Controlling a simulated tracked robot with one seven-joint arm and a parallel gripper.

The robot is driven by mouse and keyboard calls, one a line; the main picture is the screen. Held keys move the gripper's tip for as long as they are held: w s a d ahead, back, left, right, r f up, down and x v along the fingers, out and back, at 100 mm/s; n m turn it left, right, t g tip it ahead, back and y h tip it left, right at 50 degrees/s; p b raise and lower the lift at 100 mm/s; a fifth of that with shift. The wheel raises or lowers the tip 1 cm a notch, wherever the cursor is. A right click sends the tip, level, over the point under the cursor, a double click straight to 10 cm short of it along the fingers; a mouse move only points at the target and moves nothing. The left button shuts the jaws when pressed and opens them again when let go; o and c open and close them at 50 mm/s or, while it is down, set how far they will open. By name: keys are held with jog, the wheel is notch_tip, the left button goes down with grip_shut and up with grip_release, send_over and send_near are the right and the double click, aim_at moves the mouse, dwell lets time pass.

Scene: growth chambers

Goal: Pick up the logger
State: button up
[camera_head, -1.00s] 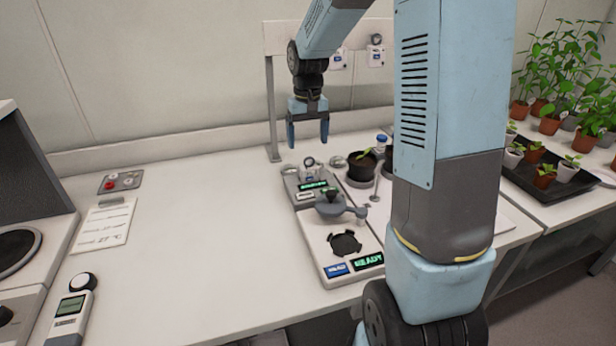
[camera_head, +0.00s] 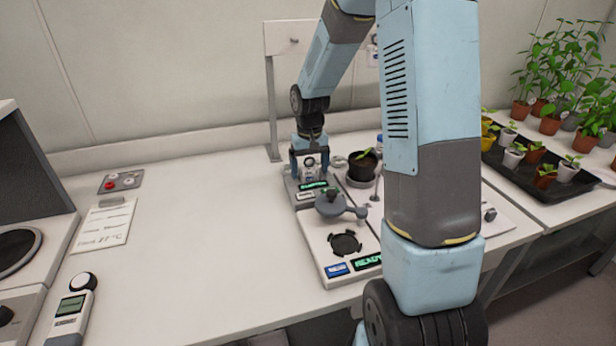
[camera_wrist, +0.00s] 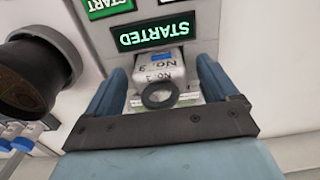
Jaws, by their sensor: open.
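The logger (camera_wrist: 158,72) is a small white block marked "No. 3" with a dark ring at its near end. It sits at a dock (camera_wrist: 180,20) whose green display reads "STARTED". In the head view the logger (camera_head: 309,170) is partly hidden by my gripper (camera_head: 309,174). My gripper (camera_wrist: 162,78) is open, with one blue finger on each side of the logger. A gap shows between the fingers and the logger in the wrist view.
A dark plant pot (camera_head: 362,166) stands close to the right of my gripper. A grey lever part (camera_head: 338,205) and a balance-like plate (camera_head: 345,243) lie nearer. A panel (camera_head: 290,38) stands behind.

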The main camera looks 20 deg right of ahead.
jog(key=c, duration=1.2)
jog(key=shift+o, duration=0.2)
jog(key=shift+r, duration=0.6)
jog(key=s+a+r, duration=0.3)
jog(key=s+r, duration=0.8)
jog(key=s, duration=0.2)
jog(key=shift+s+a+r, duration=0.2)
jog(key=shift+s+r, duration=0.1)
jog(key=shift+r, duration=0.1)
